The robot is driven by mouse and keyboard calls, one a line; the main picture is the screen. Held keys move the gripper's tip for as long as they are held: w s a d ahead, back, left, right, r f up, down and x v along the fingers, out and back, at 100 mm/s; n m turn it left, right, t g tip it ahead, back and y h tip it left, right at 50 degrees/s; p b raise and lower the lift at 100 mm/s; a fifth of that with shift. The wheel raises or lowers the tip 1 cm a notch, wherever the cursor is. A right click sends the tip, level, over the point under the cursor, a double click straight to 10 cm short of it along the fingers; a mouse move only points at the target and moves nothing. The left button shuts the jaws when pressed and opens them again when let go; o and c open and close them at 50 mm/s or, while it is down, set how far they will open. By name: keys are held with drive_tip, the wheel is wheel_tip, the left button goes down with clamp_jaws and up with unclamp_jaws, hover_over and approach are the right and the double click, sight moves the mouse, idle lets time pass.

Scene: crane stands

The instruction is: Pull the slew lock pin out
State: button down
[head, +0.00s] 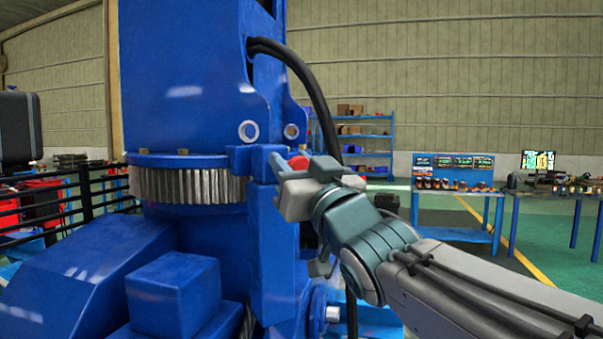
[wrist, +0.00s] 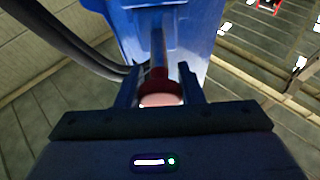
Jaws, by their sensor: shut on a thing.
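The slew lock pin has a red head (head: 298,162), seen beside the blue crane column at the toothed slew ring (head: 190,185). In the wrist view its round red-and-pink end (wrist: 161,92) sits between my fingers, and a bluish shaft runs from it toward the blue crane body (wrist: 195,25). My gripper (head: 284,168) is shut on the pin's head; it also shows in the wrist view (wrist: 160,90). The fingers hide part of the head. I cannot tell how deep the shaft sits in the blue bracket (head: 258,163).
A black hose (head: 318,95) hangs from the column close behind my gripper. Blue workbenches (head: 455,205) and a shelf (head: 362,145) stand well back at right. Black railings (head: 70,205) stand at left.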

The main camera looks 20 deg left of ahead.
drive_tip(key=shift+f, duration=0.15)
drive_tip(key=c, duration=1)
unclamp_jaws()
drive_tip(key=shift+d, duration=0.15)
drive_tip(key=shift+s, duration=0.15)
drive_tip(key=b+v, duration=0.3)
drive_tip(key=v, duration=1)
drive_tip(key=shift+s+d, duration=0.2)
drive_tip(key=shift+d, duration=0.1)
